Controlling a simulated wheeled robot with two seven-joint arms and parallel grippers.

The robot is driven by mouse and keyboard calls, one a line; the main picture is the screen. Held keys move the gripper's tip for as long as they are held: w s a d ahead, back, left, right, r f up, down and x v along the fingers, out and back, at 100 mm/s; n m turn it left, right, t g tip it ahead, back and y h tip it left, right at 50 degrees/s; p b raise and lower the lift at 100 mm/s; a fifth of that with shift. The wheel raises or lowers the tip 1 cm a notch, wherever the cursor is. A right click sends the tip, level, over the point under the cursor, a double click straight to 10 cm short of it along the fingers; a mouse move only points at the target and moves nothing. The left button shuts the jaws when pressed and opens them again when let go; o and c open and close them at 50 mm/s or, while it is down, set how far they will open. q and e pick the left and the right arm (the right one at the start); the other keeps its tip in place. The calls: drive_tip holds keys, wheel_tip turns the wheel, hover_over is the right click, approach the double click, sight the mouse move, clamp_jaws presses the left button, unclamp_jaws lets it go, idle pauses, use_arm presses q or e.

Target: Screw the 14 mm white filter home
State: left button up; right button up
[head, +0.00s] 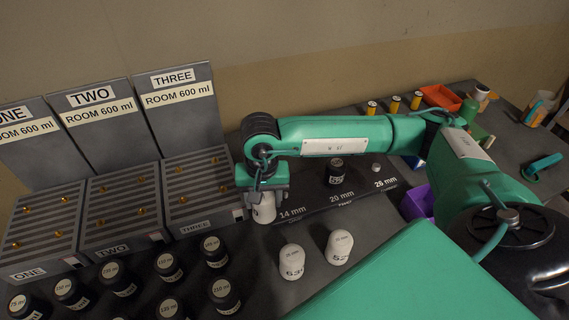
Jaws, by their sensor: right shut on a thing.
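My right gripper (263,194) points down at the left end of the dark strip (310,205), beside the "14 mm" label. It is shut on a white filter (264,211), whose lower part shows below the jaws. The gripper hides the filter's top and any 14 mm stud, so I cannot tell how far the filter is seated. Two more white filters stand on the table in front, one at left (291,262) and one at right (339,247). My left gripper is not in view.
A black filter (335,171) stands at "20 mm"; a bare metal stud (376,167) shows at "26 mm". Grated drum stands (200,185) are at left, with several black bottles (215,251) before them. A purple bin (418,203) and an orange tray (441,97) lie at right.

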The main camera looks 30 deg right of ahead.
drive_tip(key=m, duration=0.4)
drive_tip(key=w+d+m, duration=0.1)
drive_tip(key=m, duration=0.2)
drive_tip(key=shift+r+p, duration=0.2)
drive_tip(key=shift+p, duration=0.2)
drive_tip(key=m, duration=0.4)
drive_tip(key=d+m, duration=0.1)
drive_tip(key=m, duration=0.2)
drive_tip(key=shift+w+r+p, duration=0.2)
drive_tip(key=shift+w+p, duration=0.2)
drive_tip(key=shift+w+d+f+m+p, duration=0.4)
drive_tip(key=shift+d+m, duration=0.8)
drive_tip(key=shift+m, duration=4.35)
drive_tip(key=shift+w+d+f+m+p, duration=0.35)
drive_tip(key=shift+d+m, duration=0.9)
drive_tip(key=shift+m, duration=4.35)
drive_tip(key=shift+w+d+f+m+p, duration=0.2)
drive_tip(key=shift+w+d+m, duration=0.7)
drive_tip(key=shift+m, duration=4.65)
drive_tip(key=shift+s+d, duration=0.25)
drive_tip(key=shift+s, duration=0.1)
drive_tip(key=shift+f+b, duration=0.5)
drive_tip(key=shift+b, duration=0.05)
